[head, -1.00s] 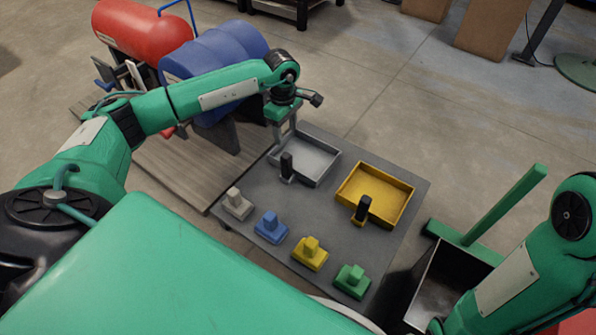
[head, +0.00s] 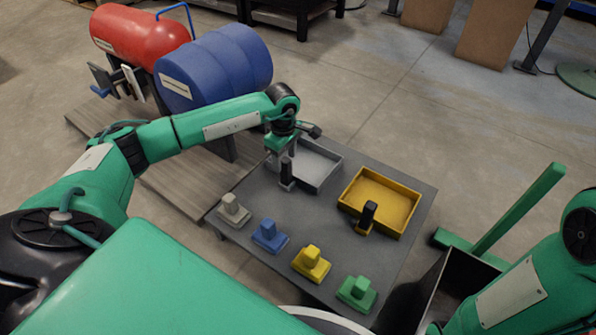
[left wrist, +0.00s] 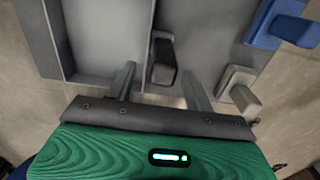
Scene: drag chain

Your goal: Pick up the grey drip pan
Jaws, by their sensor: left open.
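The grey drip pan (head: 318,166) lies on the dark table, with its upright black handle (head: 286,174) at its near left side. My left gripper (head: 281,160) is open and low at the handle. In the left wrist view the pan (left wrist: 104,35) is on the left, and the black handle (left wrist: 163,60) stands between the two spread fingers (left wrist: 160,84). I see no grip on the handle. My right arm shows at the right edge, but its gripper is out of view.
A yellow pan (head: 380,203) with a black handle lies to the right on the table (head: 250,196). Grey (head: 233,210), blue (head: 270,236), yellow (head: 310,263) and green (head: 357,293) blocks line the near edge.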

